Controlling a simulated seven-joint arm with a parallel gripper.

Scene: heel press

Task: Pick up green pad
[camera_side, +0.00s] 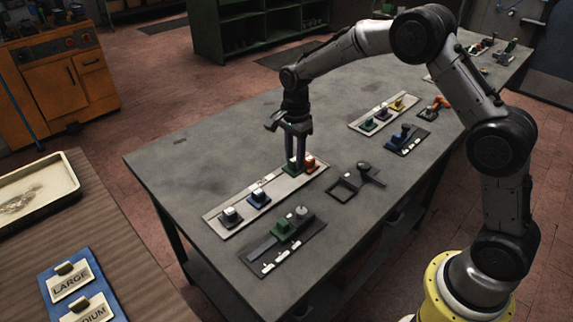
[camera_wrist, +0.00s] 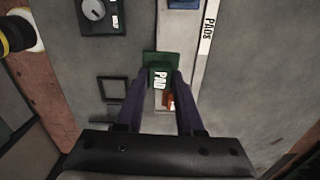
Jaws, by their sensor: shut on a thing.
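The green pad (camera_wrist: 160,57) has a raised block lettered PAD and sits between my two fingers in the wrist view. My gripper (camera_wrist: 159,82) is shut on that block. In the side view my gripper (camera_side: 295,163) points straight down at the far end of the long pale pad tray (camera_side: 244,205), with the green pad (camera_side: 289,169) at its fingertips. My fingers hide part of the pad. I cannot tell whether its base touches the tray. A red-orange pad (camera_side: 310,163) is close beside it, and shows partly in the wrist view (camera_wrist: 170,101).
A blue pad (camera_side: 259,199) and a dark pad with a white top (camera_side: 231,216) stand farther along the tray. The table left of the tray is clear.

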